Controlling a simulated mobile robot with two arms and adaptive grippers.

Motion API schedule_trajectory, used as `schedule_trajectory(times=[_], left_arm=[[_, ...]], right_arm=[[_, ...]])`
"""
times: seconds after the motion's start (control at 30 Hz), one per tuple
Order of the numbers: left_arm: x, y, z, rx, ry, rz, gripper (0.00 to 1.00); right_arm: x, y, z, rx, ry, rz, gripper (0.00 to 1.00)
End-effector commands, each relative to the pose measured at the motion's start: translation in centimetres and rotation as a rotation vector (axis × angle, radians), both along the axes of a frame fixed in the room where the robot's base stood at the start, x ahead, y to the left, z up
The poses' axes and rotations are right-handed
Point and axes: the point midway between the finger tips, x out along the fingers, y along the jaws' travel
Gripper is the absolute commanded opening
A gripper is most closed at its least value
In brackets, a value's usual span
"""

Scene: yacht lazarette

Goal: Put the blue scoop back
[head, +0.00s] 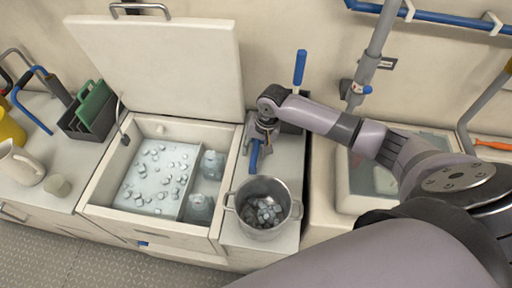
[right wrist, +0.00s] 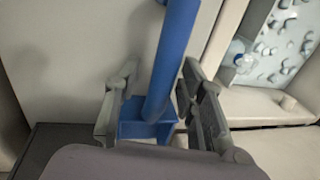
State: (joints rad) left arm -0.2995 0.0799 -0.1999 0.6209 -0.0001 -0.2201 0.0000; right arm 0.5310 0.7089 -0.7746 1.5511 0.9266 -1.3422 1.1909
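The blue scoop (head: 254,156) shows as a blue bar just below my right gripper (head: 264,126), over the narrow counter between the ice chest and the dark holder. In the right wrist view its blue shaft (right wrist: 172,60) and square blue part (right wrist: 148,124) lie between the two fingers of my right gripper (right wrist: 160,105). The fingers close in on both sides of it and appear to hold it. Part of the scoop is hidden by the gripper. My left gripper is not in view.
A dark holder (head: 291,126) stands by the wall near another upright blue handle (head: 300,67). A metal pot (head: 237,208) with ice cubes sits at the counter's front. The open ice chest (head: 103,190) has ice and clear jugs. A white pitcher (head: 18,166) stands left.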

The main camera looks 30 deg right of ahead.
Motion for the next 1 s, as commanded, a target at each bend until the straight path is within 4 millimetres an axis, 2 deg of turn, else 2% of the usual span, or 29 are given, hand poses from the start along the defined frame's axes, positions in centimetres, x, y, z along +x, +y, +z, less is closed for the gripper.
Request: schedule_trajectory(times=[0.17,0.27,0.7,0.83,1.0], left_arm=[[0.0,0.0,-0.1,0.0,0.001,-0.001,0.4],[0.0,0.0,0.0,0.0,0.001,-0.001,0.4],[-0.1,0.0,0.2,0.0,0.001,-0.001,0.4],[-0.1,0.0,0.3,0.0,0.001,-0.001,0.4],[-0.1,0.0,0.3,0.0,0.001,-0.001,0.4]], right_arm=[[0.1,-0.1,0.5,-0.001,-0.002,0.001,0.37],[0.0,-0.3,1.7,0.0,-0.004,-0.001,0.37],[-1.1,-1.6,10.3,0.0,-0.004,-0.001,0.37],[-1.3,-1.7,11.6,0.001,-0.001,0.0,0.37],[-1.4,-1.8,12.1,0.0,0.0,0.0,0.37]])
